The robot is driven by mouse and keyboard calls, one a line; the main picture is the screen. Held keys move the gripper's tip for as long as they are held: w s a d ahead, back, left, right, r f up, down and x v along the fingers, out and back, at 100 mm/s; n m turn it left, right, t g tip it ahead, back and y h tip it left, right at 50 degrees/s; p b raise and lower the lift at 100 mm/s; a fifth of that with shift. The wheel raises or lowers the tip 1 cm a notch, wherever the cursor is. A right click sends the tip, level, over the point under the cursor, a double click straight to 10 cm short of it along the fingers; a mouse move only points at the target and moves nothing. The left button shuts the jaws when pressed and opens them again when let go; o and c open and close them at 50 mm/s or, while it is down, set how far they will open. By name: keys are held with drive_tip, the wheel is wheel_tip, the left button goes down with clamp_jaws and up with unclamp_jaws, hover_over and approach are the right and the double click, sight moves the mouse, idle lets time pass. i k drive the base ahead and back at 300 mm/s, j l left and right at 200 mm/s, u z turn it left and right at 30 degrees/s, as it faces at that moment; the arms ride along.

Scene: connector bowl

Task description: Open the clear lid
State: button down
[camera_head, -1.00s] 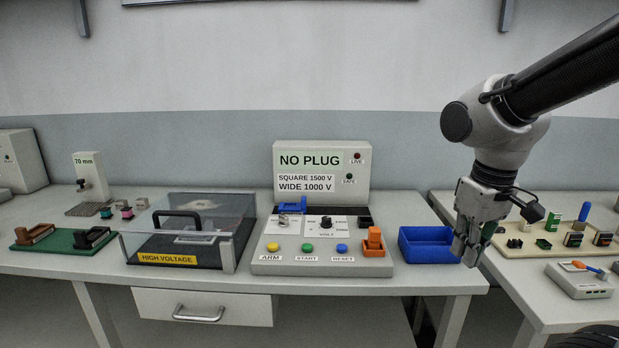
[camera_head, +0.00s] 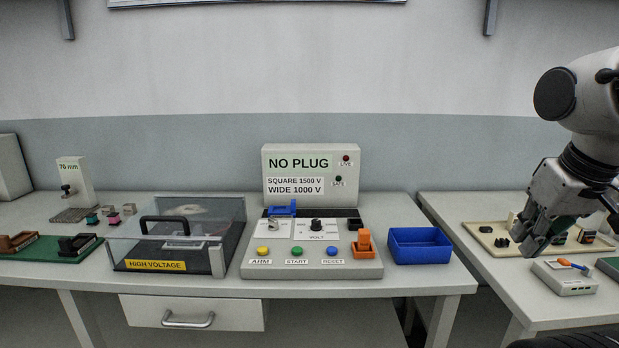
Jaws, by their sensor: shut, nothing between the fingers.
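The clear lid (camera_head: 228,218) is a see-through cover over a dark box with a yellow HIGH VOLTAGE label (camera_head: 156,265). It is down on the box, left of the middle of the table. A black handle (camera_head: 178,222) is on it. My gripper (camera_head: 530,240) is at the far right, over the front of the right table's cream tray, well away from the lid. Its fingers are shut and I see nothing held.
A control panel (camera_head: 312,268) with a NO PLUG sign (camera_head: 298,163) stands right of the lid box. A blue bin (camera_head: 420,245) sits right of it. A green tray (camera_head: 40,250) lies at far left. The right table holds a cream tray (camera_head: 486,236) and a grey device (camera_head: 565,280).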

sight(162, 219)
drive_tip(key=i+j+u, duration=0.2)
drive_tip(key=u, duration=0.2)
drive_tip(key=i+j+u, duration=0.35)
drive_tip(key=i+u, duration=0.1)
drive_tip(key=u, duration=0.3)
